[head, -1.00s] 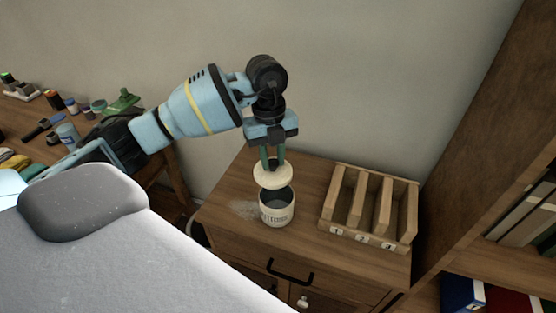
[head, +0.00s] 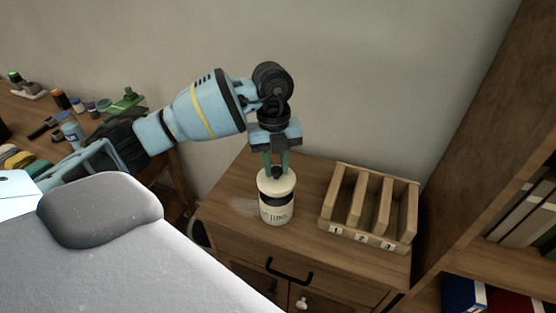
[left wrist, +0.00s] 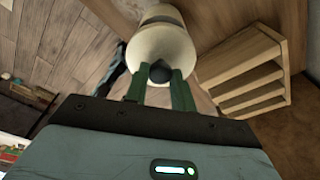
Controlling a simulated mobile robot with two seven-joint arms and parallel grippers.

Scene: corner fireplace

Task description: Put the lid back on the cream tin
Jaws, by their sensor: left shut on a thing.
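The cream tin (head: 276,213) stands upright on the wooden cabinet top, with dark lettering on its front. Its cream lid (head: 277,184) is right above the mouth, with a dark band showing between lid and tin wall in the head view. My left gripper (head: 277,172) points down and is shut on the dark knob of the lid. In the left wrist view the green fingers grip the knob (left wrist: 160,72), and the lid (left wrist: 155,50) covers much of the tin (left wrist: 161,14). I cannot tell whether the lid touches the rim. My right gripper is not in view.
A wooden rack (head: 369,207) with numbered slots stands just right of the tin. A pale powdery patch (head: 243,207) lies left of the tin. A bookcase (head: 480,150) rises at the right. Jars and small items crowd a desk (head: 25,115) at the far left.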

